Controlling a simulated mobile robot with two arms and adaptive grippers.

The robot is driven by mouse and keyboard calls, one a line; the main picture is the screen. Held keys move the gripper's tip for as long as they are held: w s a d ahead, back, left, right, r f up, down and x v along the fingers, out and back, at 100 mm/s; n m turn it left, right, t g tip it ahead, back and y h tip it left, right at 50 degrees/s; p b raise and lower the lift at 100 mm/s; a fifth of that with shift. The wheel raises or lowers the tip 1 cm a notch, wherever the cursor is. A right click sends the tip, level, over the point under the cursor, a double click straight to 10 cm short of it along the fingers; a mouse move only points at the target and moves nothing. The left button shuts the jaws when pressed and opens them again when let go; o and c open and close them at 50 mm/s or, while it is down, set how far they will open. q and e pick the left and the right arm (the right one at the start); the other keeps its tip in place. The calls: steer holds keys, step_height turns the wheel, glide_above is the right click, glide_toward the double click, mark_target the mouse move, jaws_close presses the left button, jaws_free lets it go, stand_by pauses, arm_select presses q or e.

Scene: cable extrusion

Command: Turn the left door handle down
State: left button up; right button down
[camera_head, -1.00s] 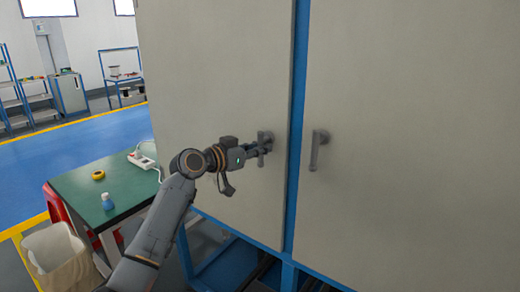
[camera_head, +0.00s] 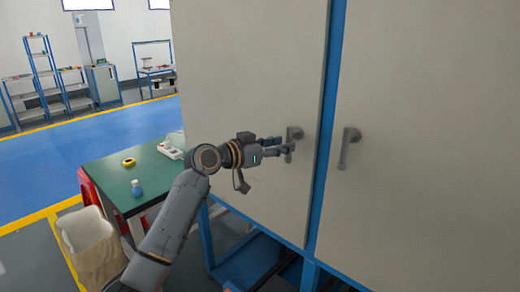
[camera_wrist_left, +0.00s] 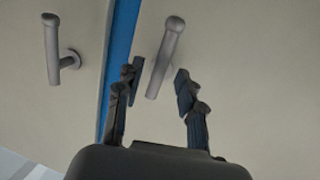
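The left door handle (camera_head: 294,134) is a grey lever on the left cabinet door (camera_head: 250,75). Its bar hangs nearly straight down, partly covered by my fingers. My left gripper (camera_head: 286,148) is level with the bar, coming in from the left. In the left wrist view its fingers (camera_wrist_left: 159,79) are open, with the handle (camera_wrist_left: 168,50) beyond and between the tips and gaps showing on both sides. Whether a finger touches it is unclear. The right door handle (camera_head: 346,150) also hangs down, untouched. My right gripper is not in view.
A blue frame post (camera_head: 325,130) separates the two doors.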

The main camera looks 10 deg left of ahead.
arm_select(q)
steer(key=v, duration=0.8)
steer(key=shift+a, duration=0.2)
steer(key=shift+s, duration=0.15)
